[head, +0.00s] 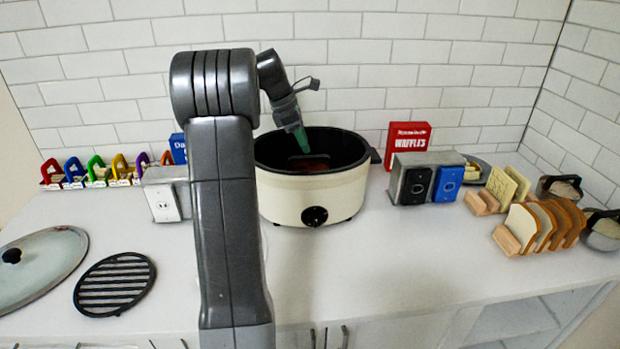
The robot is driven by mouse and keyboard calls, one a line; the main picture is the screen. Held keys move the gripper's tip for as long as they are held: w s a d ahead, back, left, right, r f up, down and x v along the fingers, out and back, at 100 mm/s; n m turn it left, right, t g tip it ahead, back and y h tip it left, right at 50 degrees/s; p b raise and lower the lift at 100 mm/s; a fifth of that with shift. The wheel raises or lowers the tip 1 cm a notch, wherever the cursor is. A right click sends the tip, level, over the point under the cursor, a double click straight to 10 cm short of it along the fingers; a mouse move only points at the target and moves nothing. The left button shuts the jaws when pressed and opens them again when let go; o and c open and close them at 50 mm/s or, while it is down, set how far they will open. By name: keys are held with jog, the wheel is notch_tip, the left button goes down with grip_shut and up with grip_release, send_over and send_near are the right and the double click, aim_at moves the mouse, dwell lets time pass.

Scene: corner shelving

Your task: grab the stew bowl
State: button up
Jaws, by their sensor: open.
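A cream slow cooker (313,196) with a black inner pot and a dark knob stands on the counter, its top open. Inside it, a small dark bowl with reddish-brown contents (310,165) shows partly; this looks like the stew bowl. The cooker's front rim hides its lower part. My gripper (303,148) points down into the cooker, with green fingertips just above the bowl's far side. The jaws are open and I see nothing held. The fingertips are small, and I cannot tell if they touch the bowl.
A glass lid (45,262) and a black trivet (115,283) lie at left. Colourful racks (100,172) and an outlet box (165,196) stand behind them. A red waffles box (407,141), metal switch box (425,178) and bread rack (540,228) stand right. The front middle counter is clear.

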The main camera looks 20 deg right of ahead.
aim_at(308, 157)
jog(key=x, duration=0.4)
jog(key=shift+s+a+f, duration=0.2)
jog(key=shift+s+f, duration=0.2)
jog(key=shift+d+f, duration=0.2)
jog(key=shift+f, duration=0.3)
jog(key=shift+f+p, duration=0.25)
jog(key=shift+p, duration=0.15)
jog(key=shift+c, duration=0.4)
grip_shut()
jog(key=shift+r, duration=0.1)
dwell(0.6)
